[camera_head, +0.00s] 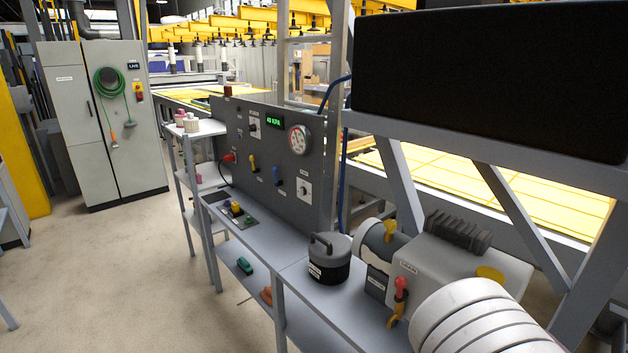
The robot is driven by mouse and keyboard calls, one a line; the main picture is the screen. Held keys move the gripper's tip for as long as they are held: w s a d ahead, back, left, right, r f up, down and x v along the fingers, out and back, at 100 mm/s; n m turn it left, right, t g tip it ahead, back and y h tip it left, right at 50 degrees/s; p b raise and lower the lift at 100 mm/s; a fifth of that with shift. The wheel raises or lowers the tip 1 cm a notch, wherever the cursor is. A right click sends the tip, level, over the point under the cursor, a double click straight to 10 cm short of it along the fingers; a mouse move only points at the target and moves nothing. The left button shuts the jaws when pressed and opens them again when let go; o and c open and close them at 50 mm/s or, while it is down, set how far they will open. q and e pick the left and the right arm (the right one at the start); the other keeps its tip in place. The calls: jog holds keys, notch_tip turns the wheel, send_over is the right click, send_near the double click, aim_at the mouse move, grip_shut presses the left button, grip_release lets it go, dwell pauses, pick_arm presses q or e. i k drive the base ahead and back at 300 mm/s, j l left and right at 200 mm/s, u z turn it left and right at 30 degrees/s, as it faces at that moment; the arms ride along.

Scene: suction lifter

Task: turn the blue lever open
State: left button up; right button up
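The blue lever (277,174) is on the dark grey upright control panel (240,118), in its lower right part. It is small in the head view, so its exact angle is hard to tell. A yellow lever (252,161) and a red lever (229,157) are to its left in the same row. A white plate with a dark knob (304,189) is to its right. Neither of my grippers is in view, and nothing touches the blue lever.
A round gauge (299,138) and a green display (275,122) are above the levers. A grey shelf (262,237) runs below the panel. A black canister (328,258) and a pump (450,268) stand nearer. Floor to the left is open, before a grey cabinet (100,120).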

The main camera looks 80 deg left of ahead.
aim_at(273, 170)
jog(key=u, duration=3.05)
